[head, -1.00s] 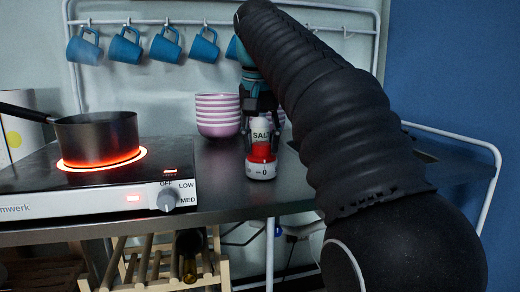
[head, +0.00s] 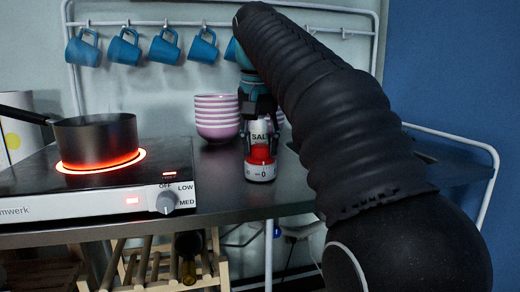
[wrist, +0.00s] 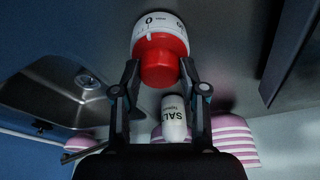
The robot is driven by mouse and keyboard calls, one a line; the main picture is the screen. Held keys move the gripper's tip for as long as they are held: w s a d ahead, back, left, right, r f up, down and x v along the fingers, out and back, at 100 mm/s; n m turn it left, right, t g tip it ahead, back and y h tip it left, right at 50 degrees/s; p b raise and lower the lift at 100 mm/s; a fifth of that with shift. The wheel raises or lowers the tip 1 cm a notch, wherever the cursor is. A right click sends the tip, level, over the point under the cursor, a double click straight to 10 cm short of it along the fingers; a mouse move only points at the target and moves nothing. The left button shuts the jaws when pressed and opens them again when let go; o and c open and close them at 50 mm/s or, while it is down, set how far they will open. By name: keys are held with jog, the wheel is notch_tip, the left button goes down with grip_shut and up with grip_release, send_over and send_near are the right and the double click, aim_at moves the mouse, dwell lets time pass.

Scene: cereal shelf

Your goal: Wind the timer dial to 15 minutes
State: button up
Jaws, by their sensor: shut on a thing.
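The timer has a white base (head: 260,173) with a 0 marking at its front and a red dial (head: 260,153) on top. It stands upright near the counter's front edge. My gripper (wrist: 160,65) reaches down from above with its fingers on either side of the red dial, which also shows in the wrist view (wrist: 160,58). It is shut on the dial. In the wrist view the white ring (wrist: 147,28) shows a 0 near its middle. Part of the scale is out of sight.
A white salt shaker (wrist: 174,115) stands close behind the timer. Striped bowls (head: 217,117) are stacked behind to the left. A black pot (head: 97,138) sits on a glowing hot plate (head: 60,190) at left. Blue mugs (head: 163,47) hang above. The counter between hot plate and timer is clear.

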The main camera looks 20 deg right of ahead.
jog(key=shift+f, duration=0.1)
jog(key=shift+d+n+y+p, duration=0.1)
jog(key=shift+n+y+p, duration=0.45)
jog(key=shift+n, duration=1.15)
jog(key=shift+d+n+y+p, duration=0.1)
jog(key=shift+n+y+p, duration=0.15)
jog(key=shift+n+p, duration=1)
jog(key=shift+n+b, duration=0.35)
jog(key=shift+n, duration=0.1)
jog(key=shift+n+y, duration=0.4)
jog(key=shift+n, duration=1.3)
